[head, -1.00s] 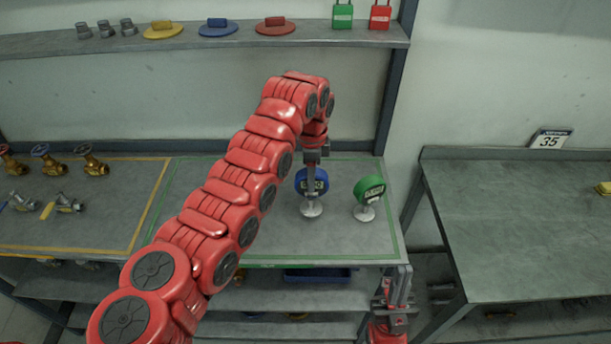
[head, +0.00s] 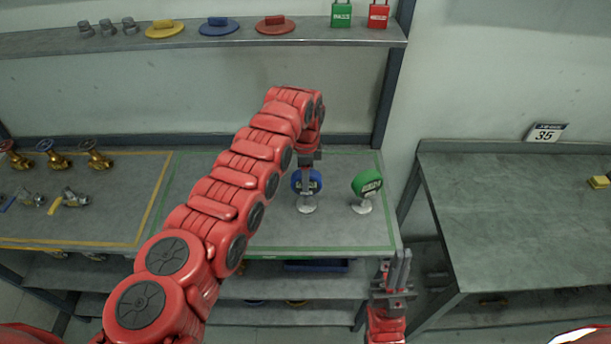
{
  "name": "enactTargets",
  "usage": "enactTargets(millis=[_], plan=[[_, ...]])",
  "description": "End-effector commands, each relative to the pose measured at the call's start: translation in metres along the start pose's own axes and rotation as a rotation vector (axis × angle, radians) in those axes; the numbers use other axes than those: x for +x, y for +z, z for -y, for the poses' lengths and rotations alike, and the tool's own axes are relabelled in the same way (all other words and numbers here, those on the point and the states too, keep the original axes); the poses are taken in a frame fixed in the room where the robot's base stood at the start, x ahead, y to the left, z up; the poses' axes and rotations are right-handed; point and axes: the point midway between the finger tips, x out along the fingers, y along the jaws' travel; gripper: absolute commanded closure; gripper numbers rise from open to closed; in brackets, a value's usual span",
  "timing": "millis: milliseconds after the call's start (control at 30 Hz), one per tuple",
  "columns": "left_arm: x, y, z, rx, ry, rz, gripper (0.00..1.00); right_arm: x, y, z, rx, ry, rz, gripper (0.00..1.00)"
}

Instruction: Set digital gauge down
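A blue digital gauge (head: 314,181) with a round silver base stands upright, its base seeming to rest on the green-bordered bench (head: 270,232). My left gripper (head: 306,186) reaches down from above at this gauge. A finger passes in front of its dial, but whether the fingers grip it is not clear. A green digital gauge (head: 368,183) on a similar base stands to the right, apart from the gripper. My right gripper (head: 396,268) points upward in front of the bench's right front corner, away from both gauges. Its finger gap cannot be made out.
Several valves (head: 56,159) stand in the yellow-bordered area at left. A shelf (head: 340,33) above holds discs, fittings and two padlocks (head: 341,14). Another table (head: 500,210) stands right across a gap, mostly bare. The bench behind the gauges is clear.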

Motion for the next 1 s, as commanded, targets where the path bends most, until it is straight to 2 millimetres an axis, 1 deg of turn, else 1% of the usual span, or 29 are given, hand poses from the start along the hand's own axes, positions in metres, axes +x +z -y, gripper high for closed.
enactTargets(millis=[33,100,133,367,467,533,667,800,900,1000], plan=[[-0.001,0.000,0.000,0.000,0.000,0.000,0.38,0.001,0.000,0.000,0.000,0.000,0.000,1.00],[-0.001,0.000,0.000,0.000,0.000,0.000,0.25,0.001,0.000,0.000,0.000,0.000,0.000,1.00],[-0.001,0.000,0.000,0.000,0.000,0.000,0.24,0.001,0.000,0.000,0.000,0.000,0.000,1.00],[-0.001,0.000,0.000,0.000,0.000,0.000,0.24,0.001,0.000,0.000,0.000,0.000,0.000,1.00],[-0.005,0.000,0.000,0.000,0.000,0.000,0.24,0.005,-0.001,0.000,0.000,0.000,0.000,1.00],[-0.008,0.000,0.001,-0.001,-0.003,-0.001,0.24,-0.001,0.000,0.000,0.000,0.000,-0.001,1.00],[-0.030,0.001,0.002,-0.003,-0.006,-0.002,0.24,-0.013,0.002,0.001,0.000,0.000,0.000,1.00],[-0.066,0.000,0.001,0.000,-0.006,0.001,0.24,-0.029,0.005,0.002,0.000,0.000,0.000,1.00],[-0.085,0.000,0.002,-0.001,-0.007,0.001,0.24,-0.034,0.006,0.002,0.000,0.000,0.000,1.00],[-0.100,-0.001,0.001,0.000,-0.003,0.003,0.24,-0.038,0.006,0.002,0.000,0.000,0.000,1.00]])
